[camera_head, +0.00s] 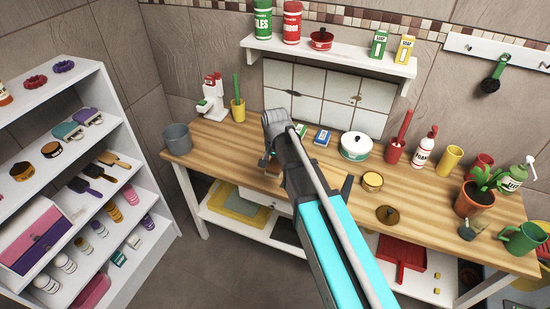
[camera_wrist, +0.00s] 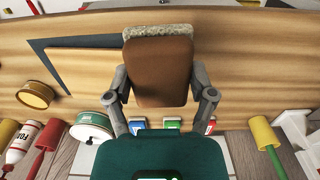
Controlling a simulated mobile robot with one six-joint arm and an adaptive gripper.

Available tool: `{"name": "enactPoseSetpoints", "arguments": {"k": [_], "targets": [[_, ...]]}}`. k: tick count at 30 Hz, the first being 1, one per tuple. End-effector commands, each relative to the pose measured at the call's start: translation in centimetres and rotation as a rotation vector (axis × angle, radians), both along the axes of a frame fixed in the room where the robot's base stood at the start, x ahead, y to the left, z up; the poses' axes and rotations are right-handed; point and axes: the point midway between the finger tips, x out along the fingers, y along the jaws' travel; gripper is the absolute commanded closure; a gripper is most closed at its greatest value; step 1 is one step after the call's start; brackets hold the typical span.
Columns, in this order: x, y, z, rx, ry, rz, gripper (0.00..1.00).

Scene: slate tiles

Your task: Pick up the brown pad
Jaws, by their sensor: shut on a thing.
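The brown pad (camera_wrist: 160,72) fills the upper middle of the wrist view. It has a smooth brown face and a pale, speckled, rough layer along its top edge. My gripper (camera_wrist: 163,92) is shut on it, with one grey finger against each side. In the head view my gripper (camera_head: 271,155) is over the wooden table, left of its middle, and my arm hides much of the area around it. I cannot tell for sure whether the pad touches the tabletop.
The wooden table (camera_head: 230,140) holds a grey bucket (camera_head: 176,138), a white lidded pot (camera_head: 356,146), a brown round tin (camera_head: 372,182), small boxes, bottles and a potted plant (camera_head: 475,200). A white shelf unit (camera_head: 150,205) stands at left. A wall shelf (camera_head: 335,55) hangs above.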

Motion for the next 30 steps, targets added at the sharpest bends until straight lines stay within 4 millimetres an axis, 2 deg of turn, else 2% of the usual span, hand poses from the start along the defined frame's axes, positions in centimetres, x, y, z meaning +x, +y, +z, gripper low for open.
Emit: {"name": "enactPoseSetpoints", "arguments": {"k": [4,21,22,27,30], "targets": [[-0.58,-0.12,0.28,0.0,0.0,0.0,0.69],[-0.58,-0.11,0.26,0.0,0.0,0.0,0.69],[-0.58,-0.11,0.26,0.0,0.0,0.0,0.34],[-0.59,-0.11,0.26,0.0,0.0,0.0,0.66],[-0.59,-0.11,0.26,0.0,0.0,0.0,0.67]]}}
